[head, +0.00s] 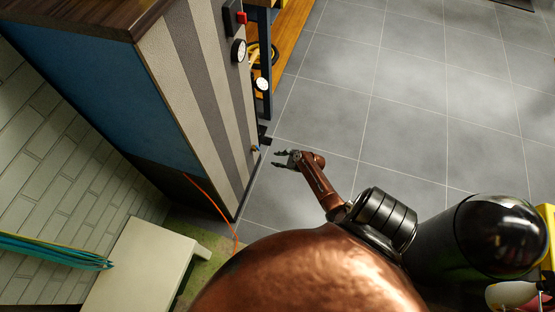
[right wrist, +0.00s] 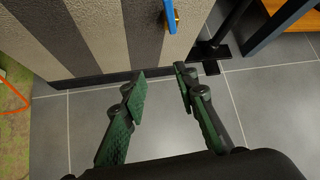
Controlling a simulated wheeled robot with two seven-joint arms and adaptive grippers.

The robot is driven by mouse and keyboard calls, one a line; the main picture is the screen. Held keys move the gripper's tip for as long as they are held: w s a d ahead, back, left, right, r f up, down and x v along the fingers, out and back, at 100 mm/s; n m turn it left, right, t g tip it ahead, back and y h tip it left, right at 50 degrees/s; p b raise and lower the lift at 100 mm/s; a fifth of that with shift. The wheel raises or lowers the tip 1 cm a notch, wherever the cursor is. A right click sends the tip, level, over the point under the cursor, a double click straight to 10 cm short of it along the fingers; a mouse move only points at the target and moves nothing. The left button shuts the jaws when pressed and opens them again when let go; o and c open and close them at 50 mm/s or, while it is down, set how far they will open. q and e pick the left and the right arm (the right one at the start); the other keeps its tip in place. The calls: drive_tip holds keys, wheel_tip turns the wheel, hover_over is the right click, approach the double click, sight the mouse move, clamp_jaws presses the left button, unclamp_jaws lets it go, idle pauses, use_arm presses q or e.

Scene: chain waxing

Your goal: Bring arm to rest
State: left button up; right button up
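My right gripper (head: 281,160) is small in the middle of the head view, over the grey tile floor beside the striped cabinet. In the right wrist view its two dark green fingers (right wrist: 161,90) stand apart with nothing between them. Its fingertips are close to the lower part of the cabinet front (right wrist: 100,35) but a gap of floor shows between the fingers. My left arm and gripper do not show in the head view.
A blue-sided, striped cabinet (head: 195,90) with a knob (head: 239,50) stands at left. A blue and gold handle (right wrist: 170,15) is on its front. An orange cable (head: 212,203) hangs near a white table (head: 140,265). Tile floor (head: 420,95) is clear at right.

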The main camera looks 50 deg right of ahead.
idle(0.3)
drive_tip(key=s+a+f+n+g+p, duration=0.25)
drive_tip(key=s+f+n, duration=0.2)
drive_tip(key=s, duration=0.45)
drive_tip(key=s+a+f+n+g+h+p, duration=0.1)
drive_tip(key=s+a+f+n+p, duration=0.15)
drive_tip(key=s+n, duration=0.45)
drive_tip(key=s+a+f+n+g+p, duration=0.2)
drive_tip(key=s+a+f+n, duration=0.15)
drive_tip(key=s, duration=0.85)
use_arm(q)
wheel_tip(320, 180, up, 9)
drive_tip(key=p, duration=0.4)
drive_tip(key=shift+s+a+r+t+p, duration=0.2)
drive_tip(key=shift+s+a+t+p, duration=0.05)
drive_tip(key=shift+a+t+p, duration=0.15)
use_arm(e)
drive_tip(key=s+a+n+g, duration=0.1)
drive_tip(key=s+a+n, duration=0.2)
drive_tip(key=s+n, duration=0.2)
drive_tip(key=s+a+f+n+g, duration=0.1)
drive_tip(key=s+a+n, duration=0.2)
drive_tip(key=s, duration=0.9)
drive_tip(key=s+a+n+g, duration=0.1)
drive_tip(key=s+a+n, duration=0.2)
drive_tip(key=s+n, duration=0.5)
drive_tip(key=shift+s+a+f+n, duration=0.15)
drive_tip(key=shift+s+a+n, duration=0.1)
drive_tip(key=shift+n, duration=0.15)
drive_tip(key=shift+g, duration=0.25)
